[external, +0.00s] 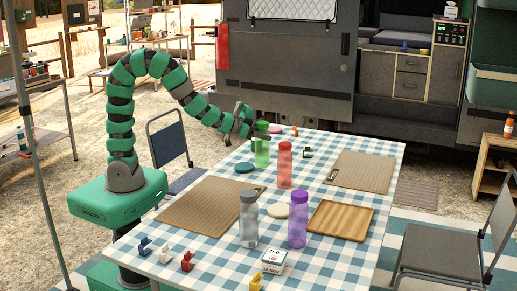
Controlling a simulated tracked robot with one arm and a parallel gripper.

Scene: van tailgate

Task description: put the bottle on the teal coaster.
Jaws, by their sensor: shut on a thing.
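My gripper (261,128) is shut on the top of a green bottle (262,154) near the table's far left side. The bottle is upright. Its base shows just right of the teal coaster (244,168), and I cannot tell whether it touches the table or hangs slightly above it. The teal coaster lies flat and looks empty. A red bottle (284,166), a grey bottle (248,220) and a purple bottle (297,220) stand upright nearer the camera.
A cream coaster (277,211), pink coaster (275,129), wooden tray (340,220) and two brown mats (210,208) (362,172) lie on the checked table (370,257). Chairs flank the table.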

